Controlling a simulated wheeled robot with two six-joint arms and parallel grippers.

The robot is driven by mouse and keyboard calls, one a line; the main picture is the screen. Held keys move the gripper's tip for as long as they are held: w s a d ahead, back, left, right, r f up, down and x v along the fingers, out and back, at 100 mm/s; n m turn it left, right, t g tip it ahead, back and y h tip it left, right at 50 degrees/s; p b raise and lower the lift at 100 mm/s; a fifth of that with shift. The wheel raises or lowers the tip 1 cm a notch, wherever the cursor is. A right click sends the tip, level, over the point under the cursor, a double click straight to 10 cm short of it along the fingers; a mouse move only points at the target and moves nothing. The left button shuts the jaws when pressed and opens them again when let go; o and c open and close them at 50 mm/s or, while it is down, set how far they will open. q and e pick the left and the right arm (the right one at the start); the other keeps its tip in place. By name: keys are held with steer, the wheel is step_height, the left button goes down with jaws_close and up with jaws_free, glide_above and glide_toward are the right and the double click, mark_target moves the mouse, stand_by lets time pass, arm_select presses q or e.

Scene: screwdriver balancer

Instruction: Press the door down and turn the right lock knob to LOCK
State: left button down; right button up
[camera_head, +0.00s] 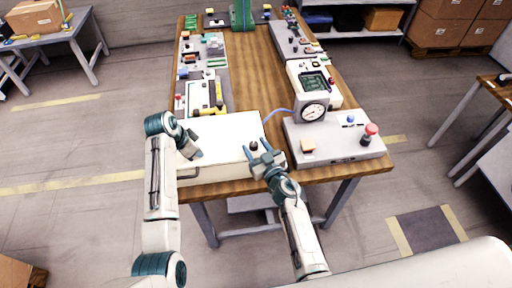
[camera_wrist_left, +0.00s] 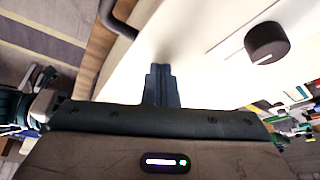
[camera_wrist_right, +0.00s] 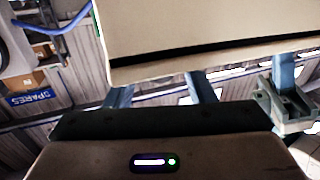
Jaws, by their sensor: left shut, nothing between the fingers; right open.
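The white door (camera_head: 225,135) lies across the top of a cream box at the table's near edge. A black lock knob (camera_head: 253,146) stands near its right side. A black knob with a white line also shows in the left wrist view (camera_wrist_left: 267,42); I cannot tell which knob that is. My left gripper (camera_head: 198,154) is shut and empty, its tips at the door's left part; contact is unclear. My right gripper (camera_head: 262,155) is open and empty, just in front of the right knob. The box's front with a dark line shows in the right wrist view (camera_wrist_right: 210,55).
A grey panel with a red button (camera_head: 370,130) and a round gauge (camera_head: 313,112) stand right of the door. Tools and parts line both sides of the table behind. A dark curved handle (camera_wrist_left: 115,18) shows in the left wrist view. The table's middle (camera_head: 252,80) is clear.

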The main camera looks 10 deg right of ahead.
steer(key=shift+s, duration=0.1)
steer(key=v, duration=1.2)
steer(key=shift+n, duration=0.3)
